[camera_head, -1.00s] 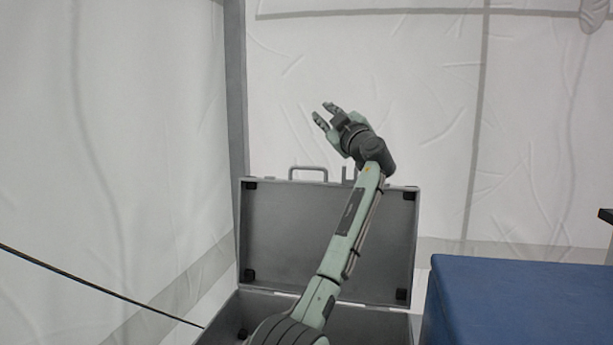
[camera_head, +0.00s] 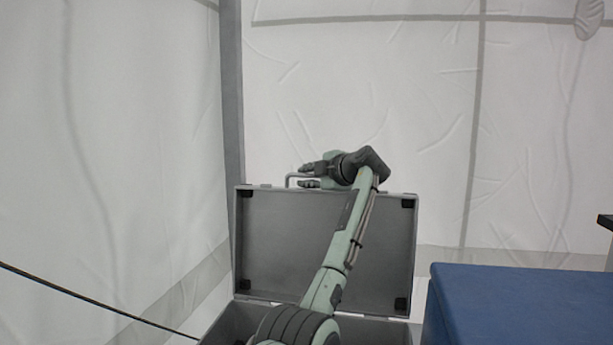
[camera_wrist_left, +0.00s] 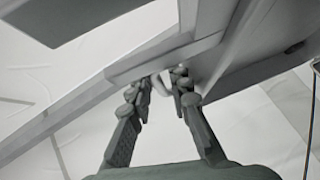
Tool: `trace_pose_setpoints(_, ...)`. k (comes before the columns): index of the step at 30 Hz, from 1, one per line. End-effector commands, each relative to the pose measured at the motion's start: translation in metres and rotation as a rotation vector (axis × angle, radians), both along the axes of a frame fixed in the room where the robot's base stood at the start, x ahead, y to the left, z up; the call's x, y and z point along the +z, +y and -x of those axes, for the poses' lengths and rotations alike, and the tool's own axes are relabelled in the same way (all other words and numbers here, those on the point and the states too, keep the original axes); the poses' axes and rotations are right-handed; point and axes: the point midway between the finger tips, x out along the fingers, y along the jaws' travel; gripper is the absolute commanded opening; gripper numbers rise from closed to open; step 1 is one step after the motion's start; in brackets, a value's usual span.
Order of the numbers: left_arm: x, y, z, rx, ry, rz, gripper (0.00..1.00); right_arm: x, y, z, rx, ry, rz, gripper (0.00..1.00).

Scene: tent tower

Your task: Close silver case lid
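The silver case stands open, its lid (camera_head: 290,245) upright and its inside facing me. The lower part (camera_head: 235,325) of the case is at the bottom of the head view, partly hidden by my left arm. A carry handle (camera_head: 290,178) sits at the lid's top edge, partly covered by my left gripper (camera_head: 306,176). That gripper points left at the top edge, its fingers slightly apart. In the left wrist view, the two fingers (camera_wrist_left: 162,88) are spread near a grey edge of the case; contact is unclear. My right gripper is not in view.
A blue box (camera_head: 530,300) stands right of the case. A black cable (camera_head: 90,303) runs at the lower left. A grey pole (camera_head: 231,90) and white tent walls (camera_head: 370,90) are behind the case. A dark object edge (camera_head: 606,221) shows at the far right.

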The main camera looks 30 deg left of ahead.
Motion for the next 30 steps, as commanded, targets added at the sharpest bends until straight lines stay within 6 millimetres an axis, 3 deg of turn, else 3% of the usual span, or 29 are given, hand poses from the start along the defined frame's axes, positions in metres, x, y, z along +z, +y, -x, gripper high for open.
trace_pose_setpoints(8,-0.0005,0.0015,-0.0012,-0.001,-0.001,0.0,0.19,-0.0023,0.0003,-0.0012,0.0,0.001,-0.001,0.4)
trace_pose_setpoints(13,-0.0005,0.0013,-0.0012,-0.001,-0.001,0.0,0.0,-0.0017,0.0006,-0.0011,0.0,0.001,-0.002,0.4)
trace_pose_setpoints(30,-0.0014,0.0037,-0.001,-0.001,-0.008,-0.002,0.0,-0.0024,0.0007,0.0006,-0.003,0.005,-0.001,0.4)
